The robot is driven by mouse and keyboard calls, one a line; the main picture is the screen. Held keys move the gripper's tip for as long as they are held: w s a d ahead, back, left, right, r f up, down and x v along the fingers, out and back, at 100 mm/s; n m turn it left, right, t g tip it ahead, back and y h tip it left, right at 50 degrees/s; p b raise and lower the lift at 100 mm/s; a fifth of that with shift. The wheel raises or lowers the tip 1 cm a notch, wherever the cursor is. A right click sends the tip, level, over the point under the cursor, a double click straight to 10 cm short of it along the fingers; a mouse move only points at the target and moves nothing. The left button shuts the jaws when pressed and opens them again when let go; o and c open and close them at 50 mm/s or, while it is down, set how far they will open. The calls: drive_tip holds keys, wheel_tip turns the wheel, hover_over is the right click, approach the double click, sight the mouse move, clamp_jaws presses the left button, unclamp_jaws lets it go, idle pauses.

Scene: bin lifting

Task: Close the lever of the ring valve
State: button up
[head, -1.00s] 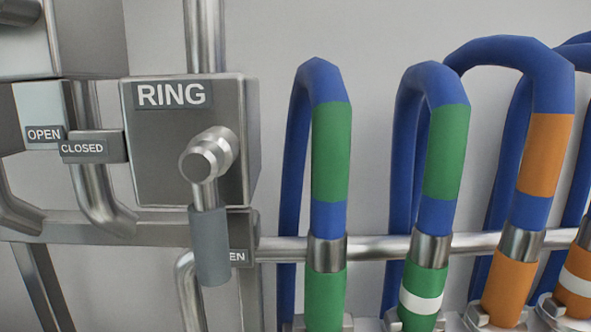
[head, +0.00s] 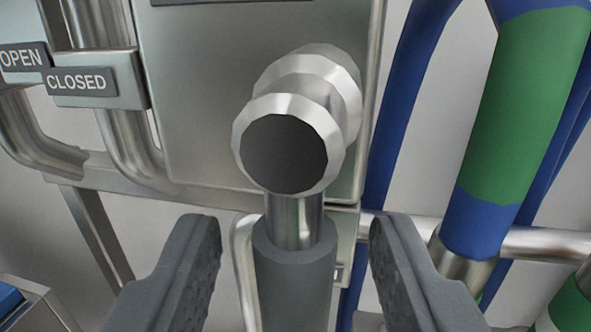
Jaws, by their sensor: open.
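The ring valve's metal box (head: 210,120) fills the upper middle of the view. Its round metal hub (head: 285,150) sticks out toward me. The lever hangs straight down from the hub, with a grey grip (head: 295,285) at its lower end. The CLOSED label (head: 82,82) is on a tab at the left of the box. Another label behind the lever is almost wholly hidden. My gripper (head: 296,235) is open, with one dark finger on each side of the lever grip and a visible gap on both sides. The grip's lower end is out of the picture.
An OPEN label (head: 22,58) and bent metal pipes (head: 125,130) are at the left. A blue and green hose (head: 525,110) stands close at the right. A horizontal metal rail (head: 545,243) runs behind. A blue-topped metal container (head: 25,305) shows at lower left.

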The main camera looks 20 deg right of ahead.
drive_tip(key=shift+x, duration=1.15)
clamp_jaws()
